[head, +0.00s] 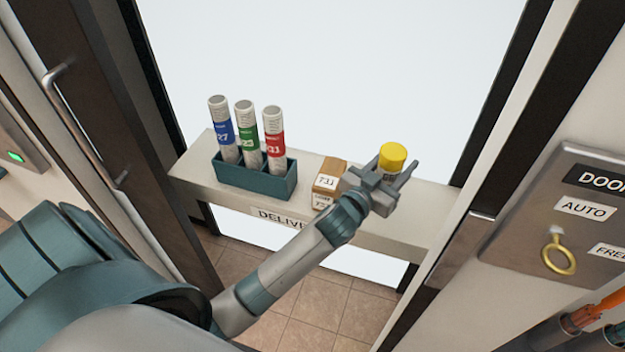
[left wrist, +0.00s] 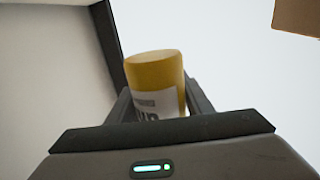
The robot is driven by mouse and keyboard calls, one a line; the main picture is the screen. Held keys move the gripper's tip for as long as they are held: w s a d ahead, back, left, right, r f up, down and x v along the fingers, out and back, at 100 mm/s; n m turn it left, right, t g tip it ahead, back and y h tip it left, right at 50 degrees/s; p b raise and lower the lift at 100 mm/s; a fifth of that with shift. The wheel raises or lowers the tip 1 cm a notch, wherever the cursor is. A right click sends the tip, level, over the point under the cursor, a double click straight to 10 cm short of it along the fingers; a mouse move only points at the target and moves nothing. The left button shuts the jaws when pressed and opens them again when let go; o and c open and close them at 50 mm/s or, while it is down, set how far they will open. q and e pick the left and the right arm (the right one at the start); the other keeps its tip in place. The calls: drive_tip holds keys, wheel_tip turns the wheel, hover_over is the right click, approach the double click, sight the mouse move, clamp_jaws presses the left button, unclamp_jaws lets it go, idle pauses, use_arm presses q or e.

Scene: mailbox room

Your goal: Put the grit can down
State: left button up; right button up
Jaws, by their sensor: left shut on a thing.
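The grit can (head: 392,157) has a yellow top and a pale label, and it is at the right part of the delivery shelf (head: 425,205) in the head view. My left gripper (head: 386,180) is shut on it, with its fingers on either side. The can also shows in the left wrist view (left wrist: 156,85), upright with a slight tilt in the picture, between the dark fingers. Its base is hidden by the gripper, so I cannot tell whether it touches the shelf. My right gripper is not in view.
A cardboard box (head: 329,180) labelled 731 stands just left of the gripper. A teal rack (head: 257,182) holds three tubes with blue, green and red bands. The shelf's right end is clear. A door panel (head: 570,215) with a key is at the right.

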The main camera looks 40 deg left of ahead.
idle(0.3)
use_arm(q)
wheel_tip(320, 180, down, 6)
drive_tip(key=shift+r, duration=0.2)
idle(0.4)
drive_tip(key=shift+f, duration=2.15)
drive_tip(key=shift+f, duration=0.1)
drive_tip(key=o, duration=1.4)
